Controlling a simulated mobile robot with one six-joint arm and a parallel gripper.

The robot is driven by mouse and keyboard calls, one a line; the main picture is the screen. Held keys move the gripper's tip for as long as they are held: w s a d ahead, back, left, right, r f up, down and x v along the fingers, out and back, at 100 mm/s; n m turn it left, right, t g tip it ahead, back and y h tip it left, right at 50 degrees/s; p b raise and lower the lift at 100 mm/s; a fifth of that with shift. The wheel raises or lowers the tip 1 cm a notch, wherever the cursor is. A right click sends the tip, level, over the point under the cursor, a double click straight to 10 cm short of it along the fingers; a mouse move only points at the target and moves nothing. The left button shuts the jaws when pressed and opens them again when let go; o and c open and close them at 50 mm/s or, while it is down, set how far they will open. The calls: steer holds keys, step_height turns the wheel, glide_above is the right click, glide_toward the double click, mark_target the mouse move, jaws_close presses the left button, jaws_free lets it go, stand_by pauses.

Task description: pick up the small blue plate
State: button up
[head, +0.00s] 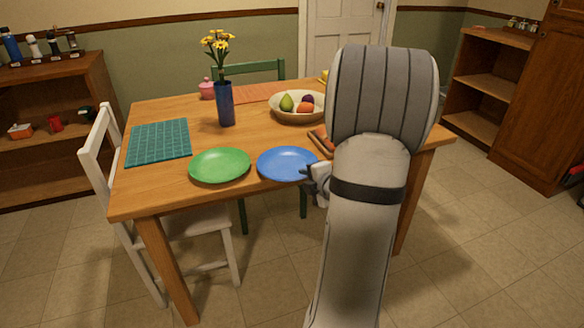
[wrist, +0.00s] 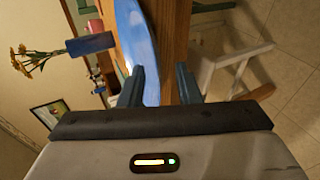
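The small blue plate (head: 287,163) lies flat near the front edge of the table, just right of the green plate (head: 220,165). My gripper (head: 314,181) is at the plate's right front rim in the head view, partly hidden by my arm. In the wrist view my gripper (wrist: 161,85) is open, its two fingers apart. The blue plate (wrist: 138,35) reaches down between the fingers there, close to the left finger. The table edge also shows between them. I cannot tell whether a finger touches the plate.
The wooden table (head: 180,193) also holds a teal placemat (head: 158,142), a blue vase (head: 225,104) with yellow flowers and a fruit bowl (head: 284,109). A white chair (head: 190,220) stands at the left front. My arm hides the table's right part.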

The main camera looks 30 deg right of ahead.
steer(key=shift+w, duration=0.1)
steer(key=shift+c, duration=0.3)
jaws_close()
